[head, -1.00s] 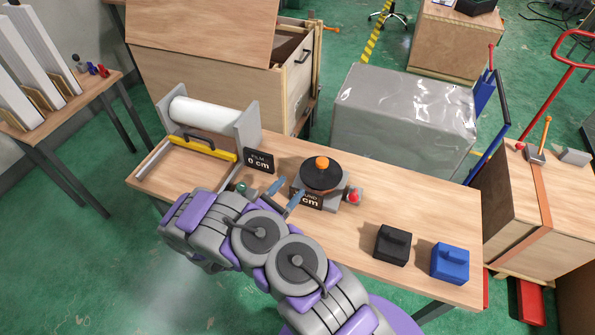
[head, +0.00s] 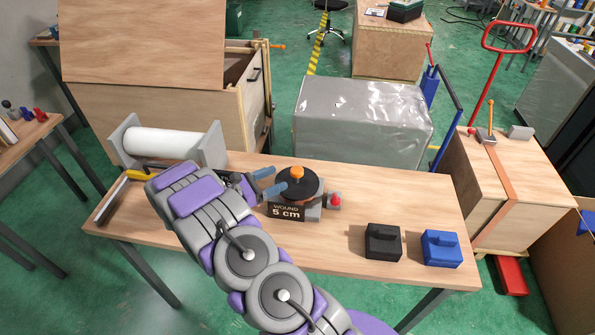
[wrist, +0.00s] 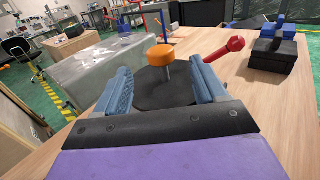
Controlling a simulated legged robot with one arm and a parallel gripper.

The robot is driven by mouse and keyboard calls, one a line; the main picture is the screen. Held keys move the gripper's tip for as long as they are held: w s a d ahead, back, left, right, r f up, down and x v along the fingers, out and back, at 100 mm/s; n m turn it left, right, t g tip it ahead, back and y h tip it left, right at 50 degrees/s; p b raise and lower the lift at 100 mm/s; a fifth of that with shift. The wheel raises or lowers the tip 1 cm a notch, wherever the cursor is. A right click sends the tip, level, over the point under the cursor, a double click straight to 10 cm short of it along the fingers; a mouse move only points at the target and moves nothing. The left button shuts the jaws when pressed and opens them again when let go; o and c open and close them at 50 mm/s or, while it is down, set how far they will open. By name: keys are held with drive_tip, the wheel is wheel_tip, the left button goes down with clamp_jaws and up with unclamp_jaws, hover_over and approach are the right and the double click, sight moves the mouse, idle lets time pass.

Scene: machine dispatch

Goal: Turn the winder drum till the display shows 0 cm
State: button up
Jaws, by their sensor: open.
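The winder drum (head: 303,186) is a black disc with an orange knob (head: 297,173) on top, on a grey base on the table. Its display (head: 286,212) reads WOUND 5 cm. A red knob (head: 335,200) sticks out of the base's right side. My gripper (head: 276,182) is open beside the drum's left edge, fingers pointing at it. In the wrist view the drum (wrist: 165,90) and orange knob (wrist: 161,56) show beyond and between the blue fingers; I cannot tell whether they touch the drum.
A white film roll (head: 160,143) stands in a grey holder at the table's back left. A black block (head: 382,242) and a blue block (head: 441,248) stand at the right.

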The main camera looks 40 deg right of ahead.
sight(302, 168)
drive_tip(key=d, duration=0.3)
drive_tip(key=s+d, duration=0.1)
drive_tip(key=d, duration=0.1)
drive_tip(key=d+b, duration=0.1)
drive_tip(key=d, duration=0.2)
drive_tip(key=shift+s+d+f, duration=0.2)
drive_tip(key=shift+d+f, duration=0.15)
drive_tip(key=shift+s+d, duration=0.1)
drive_tip(key=shift+d, duration=0.3)
drive_tip(key=shift+d+r, duration=0.1)
drive_tip(key=shift+r, duration=0.05)
drive_tip(key=shift+s+r, duration=0.1)
drive_tip(key=shift+r, duration=0.05)
drive_tip(key=shift+d, duration=0.65)
drive_tip(key=c, duration=0.4)
drive_tip(key=shift+a, duration=0.25)
drive_tip(key=c, duration=0.5)
clamp_jaws()
